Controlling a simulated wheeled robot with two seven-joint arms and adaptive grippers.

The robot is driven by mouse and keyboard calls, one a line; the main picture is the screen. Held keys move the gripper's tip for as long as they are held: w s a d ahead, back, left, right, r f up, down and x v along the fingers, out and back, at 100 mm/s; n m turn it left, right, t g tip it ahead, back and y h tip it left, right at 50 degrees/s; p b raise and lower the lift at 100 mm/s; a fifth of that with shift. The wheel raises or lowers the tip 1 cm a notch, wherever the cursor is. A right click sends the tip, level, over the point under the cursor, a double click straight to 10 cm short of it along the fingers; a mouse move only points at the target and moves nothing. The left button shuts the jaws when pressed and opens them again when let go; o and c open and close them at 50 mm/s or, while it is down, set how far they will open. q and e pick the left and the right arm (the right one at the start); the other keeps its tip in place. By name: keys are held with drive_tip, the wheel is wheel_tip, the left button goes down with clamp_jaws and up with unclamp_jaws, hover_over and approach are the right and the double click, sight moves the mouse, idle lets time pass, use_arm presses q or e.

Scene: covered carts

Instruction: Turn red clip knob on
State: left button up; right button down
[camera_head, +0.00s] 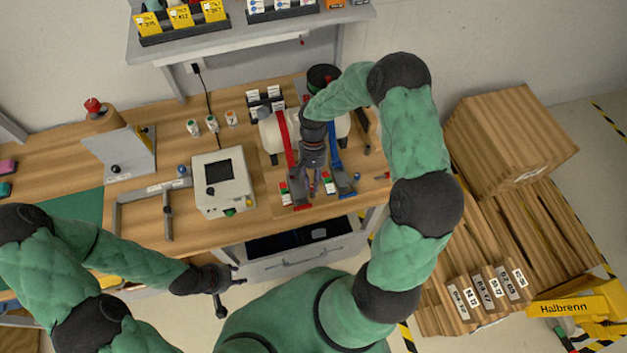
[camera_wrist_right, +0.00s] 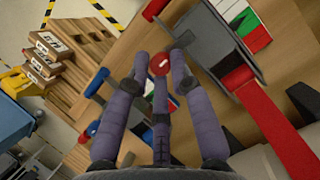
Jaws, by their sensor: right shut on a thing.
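The red clip shows in the head view as a red strap (camera_head: 286,142) ending in a grey bracket at the bench's front edge. In the right wrist view its strap (camera_wrist_right: 278,138) and grey bracket (camera_wrist_right: 208,42) lie right of the fingers. My right gripper (camera_head: 313,190) reaches down between the red strap and the blue strap (camera_head: 335,150). In the wrist view my right gripper (camera_wrist_right: 161,72) has its fingers closed around a round red knob (camera_wrist_right: 159,63) with a white mark. My left gripper (camera_head: 231,288) is open and empty, in front of the bench.
A white box with a dark screen (camera_head: 228,192) stands left of the clips. A drawer (camera_head: 300,257) is below the bench edge. Wooden crates (camera_head: 510,140) stand on the right. A shelf (camera_head: 240,38) with labelled bins hangs above the bench's back.

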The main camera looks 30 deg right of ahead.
drive_tip(key=c, duration=1.1)
unclamp_jaws()
drive_tip(key=shift+w+a, duration=0.1)
drive_tip(key=shift+w, duration=0.05)
drive_tip(key=shift+c, duration=0.2)
drive_tip(key=v, duration=1.2)
